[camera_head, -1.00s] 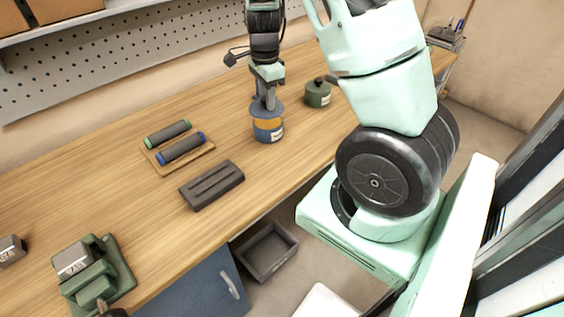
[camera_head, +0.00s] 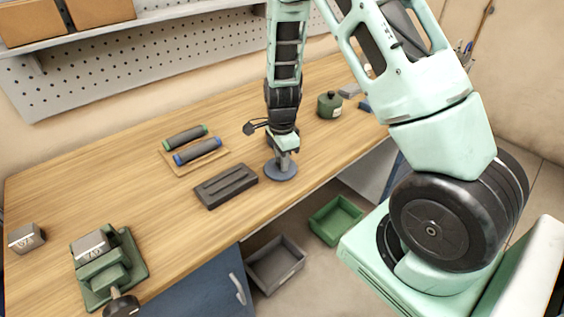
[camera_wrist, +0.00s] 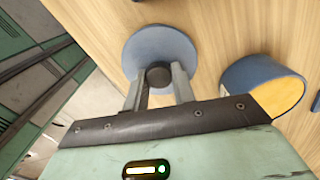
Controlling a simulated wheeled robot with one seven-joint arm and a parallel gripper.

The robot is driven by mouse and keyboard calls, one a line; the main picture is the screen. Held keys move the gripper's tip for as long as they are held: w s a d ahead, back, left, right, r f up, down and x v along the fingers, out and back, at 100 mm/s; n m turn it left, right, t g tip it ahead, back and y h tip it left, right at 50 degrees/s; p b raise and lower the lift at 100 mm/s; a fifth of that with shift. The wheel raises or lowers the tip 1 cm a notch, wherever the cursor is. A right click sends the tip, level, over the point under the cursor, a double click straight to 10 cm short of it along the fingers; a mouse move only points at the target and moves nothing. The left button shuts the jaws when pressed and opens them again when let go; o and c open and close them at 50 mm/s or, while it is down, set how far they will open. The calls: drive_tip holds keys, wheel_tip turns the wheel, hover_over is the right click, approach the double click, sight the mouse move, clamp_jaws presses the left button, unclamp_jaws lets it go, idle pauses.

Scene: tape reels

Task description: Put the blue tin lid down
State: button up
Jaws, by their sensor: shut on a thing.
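The blue tin lid (camera_head: 281,170) is a flat round disc with a dark knob, low over the wooden bench near its front edge. I cannot tell whether it touches the wood. My gripper (camera_head: 285,158) points down at it. In the wrist view my gripper (camera_wrist: 159,82) is shut on the knob, with the lid's disc (camera_wrist: 160,45) beyond the fingertips. A blue tin with an orange-yellow area (camera_wrist: 250,78) stands beside the lid, apart from it, in the wrist view. My arm hides this tin in the head view.
A dark grooved block (camera_head: 226,186) lies left of the lid. Behind it, a wooden tray (camera_head: 176,165) holds two rollers. A green tin (camera_head: 329,105) stands farther back. A green crate (camera_head: 336,220) and a grey crate (camera_head: 275,265) sit below the bench edge.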

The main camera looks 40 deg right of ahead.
drive_tip(key=shift+f, duration=0.75)
drive_tip(key=shift+f, duration=0.15)
drive_tip(key=o, duration=1)
